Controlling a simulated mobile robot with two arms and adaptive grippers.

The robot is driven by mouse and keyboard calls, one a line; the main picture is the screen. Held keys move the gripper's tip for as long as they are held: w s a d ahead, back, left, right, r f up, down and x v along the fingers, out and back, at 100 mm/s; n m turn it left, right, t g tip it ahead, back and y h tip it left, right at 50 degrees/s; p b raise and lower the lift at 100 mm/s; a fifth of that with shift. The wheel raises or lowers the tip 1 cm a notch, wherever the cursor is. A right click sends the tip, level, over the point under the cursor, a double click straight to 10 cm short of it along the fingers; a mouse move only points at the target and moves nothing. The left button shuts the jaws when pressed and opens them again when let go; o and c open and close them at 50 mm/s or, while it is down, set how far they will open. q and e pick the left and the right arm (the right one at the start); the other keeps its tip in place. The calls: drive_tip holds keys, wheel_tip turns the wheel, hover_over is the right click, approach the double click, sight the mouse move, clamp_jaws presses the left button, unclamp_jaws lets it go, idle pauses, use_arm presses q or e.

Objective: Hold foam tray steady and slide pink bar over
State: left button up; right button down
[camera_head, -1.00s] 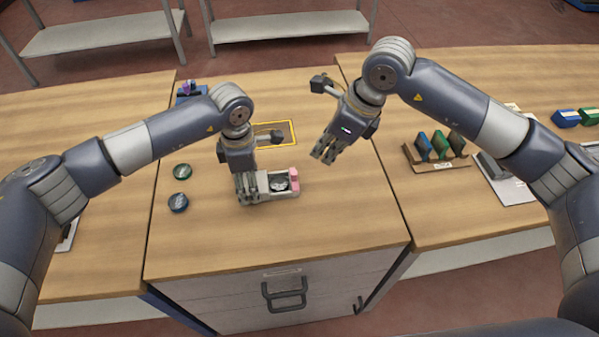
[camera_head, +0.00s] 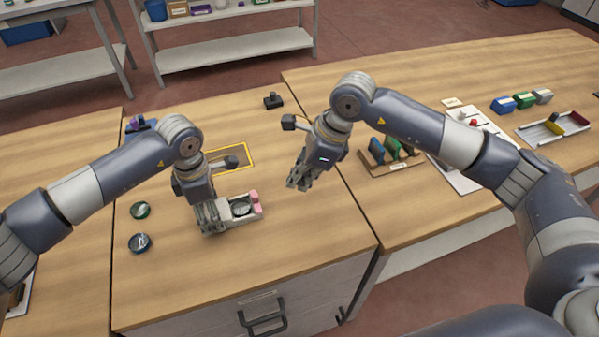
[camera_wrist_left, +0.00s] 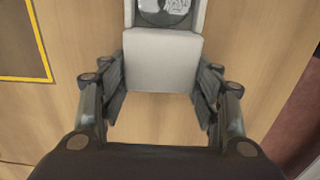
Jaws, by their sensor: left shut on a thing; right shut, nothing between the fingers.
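The foam tray (camera_head: 226,216) is a pale, short tray on the wooden table, holding a round dark disc (camera_head: 241,208). The pink bar (camera_head: 256,203) stands at its right end in the head view. My left gripper (camera_head: 211,227) is shut on the tray's left end. In the left wrist view its fingers (camera_wrist_left: 155,90) lie on both sides of the tray's light grey end block (camera_wrist_left: 162,62), with part of the disc beyond. The pink bar is out of that view. My right gripper (camera_head: 298,185) is shut and empty, above the table to the right of the tray, apart from it.
A yellow-outlined rectangle (camera_head: 247,147) lies behind the tray. A wooden rack (camera_head: 375,168) with coloured blocks stands right. The table in front of the tray is clear.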

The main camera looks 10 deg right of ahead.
sight(255, 199)
drive_tip(key=x, duration=0.6)
drive_tip(key=a, duration=0.1)
drive_tip(key=w+a, duration=0.1)
drive_tip(key=a, duration=0.1)
drive_tip(key=shift+a+r, duration=0.1)
drive_tip(key=shift+w+a, duration=0.1)
drive_tip(key=shift+a, duration=0.2)
